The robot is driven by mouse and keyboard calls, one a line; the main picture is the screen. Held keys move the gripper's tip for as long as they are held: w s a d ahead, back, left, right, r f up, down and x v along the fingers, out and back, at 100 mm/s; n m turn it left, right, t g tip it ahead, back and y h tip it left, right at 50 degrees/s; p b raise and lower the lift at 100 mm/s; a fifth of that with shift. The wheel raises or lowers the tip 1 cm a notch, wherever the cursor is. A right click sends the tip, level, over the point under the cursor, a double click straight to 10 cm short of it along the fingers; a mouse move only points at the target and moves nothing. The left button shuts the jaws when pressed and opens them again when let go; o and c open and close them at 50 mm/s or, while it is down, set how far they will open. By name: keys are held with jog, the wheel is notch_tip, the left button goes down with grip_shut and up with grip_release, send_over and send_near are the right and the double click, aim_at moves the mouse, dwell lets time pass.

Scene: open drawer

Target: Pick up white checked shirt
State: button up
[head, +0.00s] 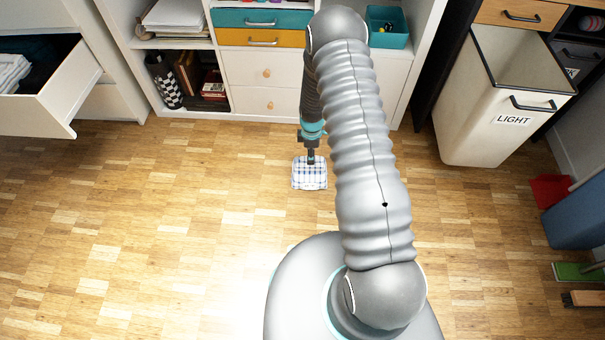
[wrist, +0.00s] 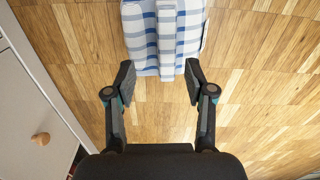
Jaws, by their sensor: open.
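The white checked shirt (head: 309,179) lies folded on the wooden floor in the head view, in front of the cabinet. Its blue and grey checks show at the top of the wrist view (wrist: 183,40), where the frame cuts off its far part. My gripper (wrist: 158,84) is open in the wrist view, its two fingers apart on either side of the shirt's near edge. Nothing is held between the fingers. In the head view my gripper (head: 311,158) is above the shirt's far edge. Whether the fingertips touch the shirt or the floor, I cannot tell.
An open white drawer (head: 58,95) with folded cloth juts out at the left. A cabinet (head: 245,68) with drawers and shelves stands behind my gripper. A bin labelled LIGHT (head: 470,110) stands at the right. The floor (head: 150,220) around the shirt is clear.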

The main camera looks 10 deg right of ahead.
aim_at(310, 171)
jog(key=shift+s+a+f, duration=0.1)
jog(key=shift+s+f, duration=0.05)
jog(key=shift+f, duration=1.2)
jog(key=shift+s+a+f, duration=0.1)
jog(key=shift+f, duration=1.25)
grip_shut()
